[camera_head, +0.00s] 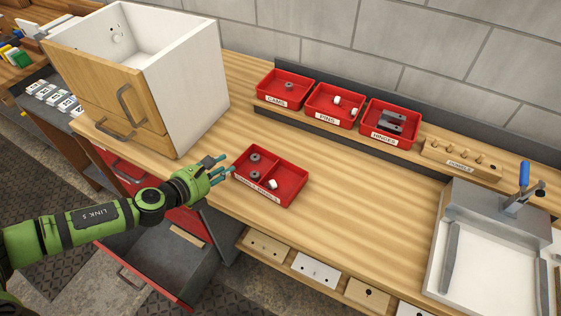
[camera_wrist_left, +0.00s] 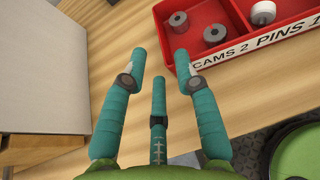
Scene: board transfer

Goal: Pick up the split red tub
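The split red tub (camera_head: 291,186) sits on the wooden workbench with a divider across it. Two grey cams (camera_head: 254,166) are in one compartment and a white pin (camera_head: 273,184) is in the other. In the left wrist view the tub (camera_wrist_left: 240,20) is at the upper right, its label reading "CAMS 2 PINS 1". My left gripper (camera_head: 223,168) is just left of the tub, its teal fingers spread and empty. In the left wrist view the fingers (camera_wrist_left: 160,62) stand apart; the right fingertip is close to the tub's edge, contact unclear. My right gripper is not in view.
A white cabinet with a wooden front (camera_head: 185,85) stands behind and left of the gripper. Red bins of cams (camera_head: 270,95), pins (camera_head: 318,112) and hinges (camera_head: 372,128) line the back, beside a dowel block (camera_head: 465,163). A grey fixture (camera_head: 480,250) is at right. The bench between is clear.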

